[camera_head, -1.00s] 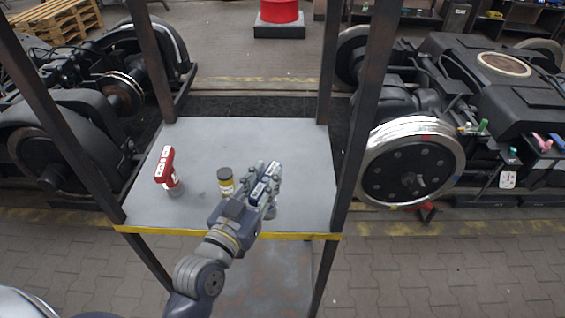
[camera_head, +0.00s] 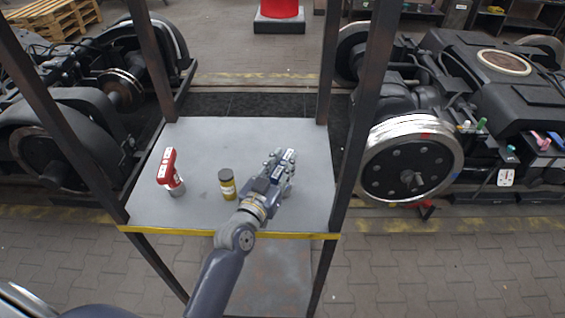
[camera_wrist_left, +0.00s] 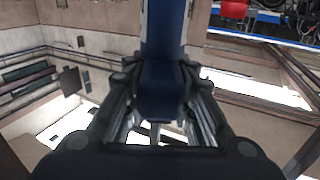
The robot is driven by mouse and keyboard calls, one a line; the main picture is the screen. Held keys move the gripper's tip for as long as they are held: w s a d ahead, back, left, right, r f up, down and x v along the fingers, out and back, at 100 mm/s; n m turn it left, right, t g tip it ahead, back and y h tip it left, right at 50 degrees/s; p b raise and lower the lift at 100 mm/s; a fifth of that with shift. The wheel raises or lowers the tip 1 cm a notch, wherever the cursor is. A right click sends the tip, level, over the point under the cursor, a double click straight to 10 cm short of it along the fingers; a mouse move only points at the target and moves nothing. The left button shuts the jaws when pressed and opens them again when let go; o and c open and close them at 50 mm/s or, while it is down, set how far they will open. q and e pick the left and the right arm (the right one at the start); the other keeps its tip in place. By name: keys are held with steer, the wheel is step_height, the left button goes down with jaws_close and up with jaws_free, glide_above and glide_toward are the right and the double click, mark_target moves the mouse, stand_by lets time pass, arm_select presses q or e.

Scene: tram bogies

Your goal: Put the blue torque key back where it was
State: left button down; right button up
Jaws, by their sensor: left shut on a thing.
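The blue torque key (camera_wrist_left: 163,75) shows in the left wrist view as a blue bar between the two fingers, running from the top edge down towards the palm. My left gripper (camera_head: 281,164) is shut on it. In the head view the gripper is over the right half of the grey shelf (camera_head: 205,145), and the key is mostly hidden by the fingers. I cannot tell whether the key touches the shelf. The fingers also show in the left wrist view (camera_wrist_left: 160,85). My right gripper is not in view.
A red tool (camera_head: 170,170) stands at the shelf's left. Dark posts (camera_head: 357,115) frame the shelf. A bogie wheel (camera_head: 410,160) is to the right. The shelf's back middle is clear.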

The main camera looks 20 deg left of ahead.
arm_select(q)
steer(key=c, duration=1.3)
jaws_free()
steer(key=shift+f, duration=0.1)
steer(key=shift+c, duration=0.2)
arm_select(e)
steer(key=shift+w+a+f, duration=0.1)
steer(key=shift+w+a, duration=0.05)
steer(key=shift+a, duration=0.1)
arm_select(q)
steer(key=shift+r, duration=0.25)
steer(key=shift+s+f, duration=0.2)
steer(key=shift+s, duration=0.2)
steer(key=s, duration=0.3)
steer(key=s+b, duration=0.1)
steer(key=s, duration=0.2)
steer(key=s+a+b, duration=0.1)
steer(key=s, duration=0.3)
steer(key=shift+a, duration=0.1)
steer(key=shift+s+r, duration=0.15)
steer(key=shift+s, duration=0.5)
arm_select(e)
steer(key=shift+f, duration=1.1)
